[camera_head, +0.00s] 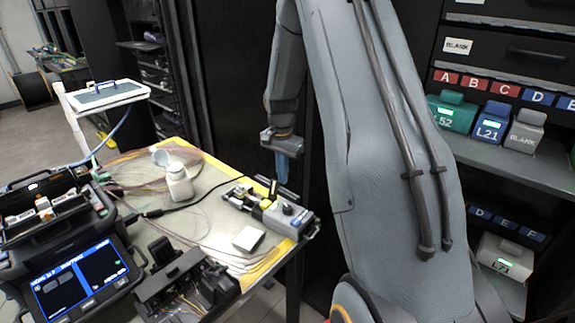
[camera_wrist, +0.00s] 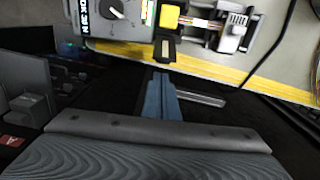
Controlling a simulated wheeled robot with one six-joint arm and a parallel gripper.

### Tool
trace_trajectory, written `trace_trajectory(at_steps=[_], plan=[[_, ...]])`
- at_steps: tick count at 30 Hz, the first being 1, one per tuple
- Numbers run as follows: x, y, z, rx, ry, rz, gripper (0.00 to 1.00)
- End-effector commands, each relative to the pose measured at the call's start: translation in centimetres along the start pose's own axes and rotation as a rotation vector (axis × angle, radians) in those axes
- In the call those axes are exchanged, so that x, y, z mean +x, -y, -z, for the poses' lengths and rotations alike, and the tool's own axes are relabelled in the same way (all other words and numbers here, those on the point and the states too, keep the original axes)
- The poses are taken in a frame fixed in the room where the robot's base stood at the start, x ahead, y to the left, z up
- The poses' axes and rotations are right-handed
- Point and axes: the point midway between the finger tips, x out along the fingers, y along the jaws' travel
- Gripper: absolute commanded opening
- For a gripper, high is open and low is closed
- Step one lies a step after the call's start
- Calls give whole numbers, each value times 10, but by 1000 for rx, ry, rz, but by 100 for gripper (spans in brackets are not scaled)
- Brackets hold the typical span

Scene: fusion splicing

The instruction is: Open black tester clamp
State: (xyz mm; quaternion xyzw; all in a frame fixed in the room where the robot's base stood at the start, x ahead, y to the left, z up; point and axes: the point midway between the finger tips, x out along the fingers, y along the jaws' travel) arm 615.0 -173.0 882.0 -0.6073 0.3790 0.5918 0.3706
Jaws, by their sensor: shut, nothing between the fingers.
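The grey tester (camera_head: 288,217) sits at the right corner of the table, with a dark knob and a yellow block (camera_head: 267,204) on it. A small black clamp piece (camera_head: 273,187) stands up beside the yellow block. In the wrist view the tester (camera_wrist: 112,18) is at the top, and the black clamp (camera_wrist: 165,48) with a pale strip juts out below the yellow block (camera_wrist: 169,17). My gripper (camera_head: 283,180) has blue fingers pointing down, shut and empty, close to the clamp. In the wrist view the fingertips (camera_wrist: 160,76) are just below the clamp; contact cannot be told.
A splicer with a lit screen (camera_head: 82,280) stands at the left front. A shelf (camera_head: 510,160) with labelled boxes is at right. My arm hides the middle.

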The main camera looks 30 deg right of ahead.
Motion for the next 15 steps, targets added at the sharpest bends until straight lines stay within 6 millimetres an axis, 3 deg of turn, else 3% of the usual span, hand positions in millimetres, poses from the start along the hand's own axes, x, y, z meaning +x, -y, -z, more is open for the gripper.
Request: trace_trajectory(at_steps=[5, 15], plan=[[-4, -1, -12, -1, 1, -1, 0], [-4, -1, -14, 0, 1, -1, 0]])
